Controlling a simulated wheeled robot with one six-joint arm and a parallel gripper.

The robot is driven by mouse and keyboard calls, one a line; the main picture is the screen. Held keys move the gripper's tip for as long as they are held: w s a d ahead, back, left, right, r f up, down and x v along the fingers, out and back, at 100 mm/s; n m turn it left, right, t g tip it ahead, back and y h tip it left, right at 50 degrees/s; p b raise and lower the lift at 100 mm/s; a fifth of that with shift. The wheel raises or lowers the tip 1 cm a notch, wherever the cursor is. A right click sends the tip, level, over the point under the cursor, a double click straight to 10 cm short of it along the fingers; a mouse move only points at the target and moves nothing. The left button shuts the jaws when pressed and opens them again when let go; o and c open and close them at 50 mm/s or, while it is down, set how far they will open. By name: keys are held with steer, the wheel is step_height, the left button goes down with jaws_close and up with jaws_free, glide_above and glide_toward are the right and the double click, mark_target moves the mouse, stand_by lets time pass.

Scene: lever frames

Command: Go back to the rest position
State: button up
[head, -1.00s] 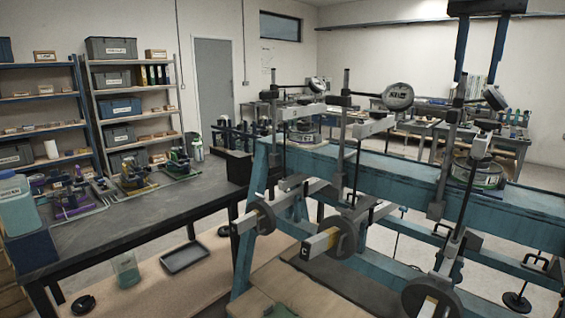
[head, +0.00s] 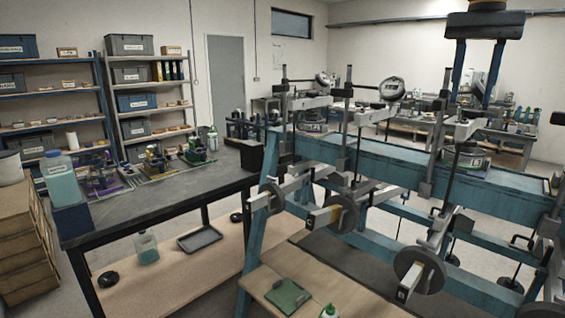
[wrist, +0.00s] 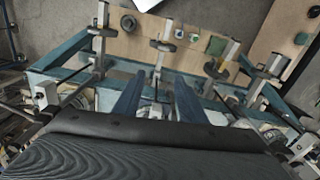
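My gripper (head: 474,96) hangs at the upper right of the head view, its two blue fingers pointing down and apart with nothing between them. In the wrist view the fingers (wrist: 157,105) also stand apart and empty, above the frame. The blue lever frame (head: 400,165) fills the middle and right of the head view. It carries several levers with round dark weights (head: 342,214) and dial gauges (head: 392,89). In the head view my gripper appears in front of or above the frame's far right part; its exact height is unclear.
A dark workbench (head: 170,190) with small devices and a bottle (head: 62,180) stands on the left. Shelves (head: 150,100) line the wall behind it. Grey floor shows between bench and shelves.

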steer(key=a+f+n, duration=0.1)
steer(key=a+f, duration=0.3)
steer(key=f, duration=0.4)
steer(key=s+a+f+n, duration=0.1)
steer(key=a+f+n, duration=0.15)
steer(key=f, duration=0.65)
steer(key=a+f+n, duration=0.1)
steer(key=a+f, duration=0.4)
steer(key=f, duration=0.3)
steer(key=s+a+f+n, duration=0.1)
steer(key=s+a+f, duration=0.1)
steer(key=s+f, duration=0.2)
steer(key=s+a+f+n+b, duration=0.1)
steer(key=s+a+f, duration=0.2)
steer(key=s+f, duration=0.2)
steer(key=s+a+f+n+t, duration=0.1)
steer(key=s+a+f, duration=0.1)
steer(key=s+f, duration=0.3)
step_height(320, 180, down, 3)
steer(key=shift+a+f+b, duration=0.1)
steer(key=shift+a+b, duration=0.2)
steer(key=shift+n, duration=0.25)
steer(key=shift+c, duration=0.9)
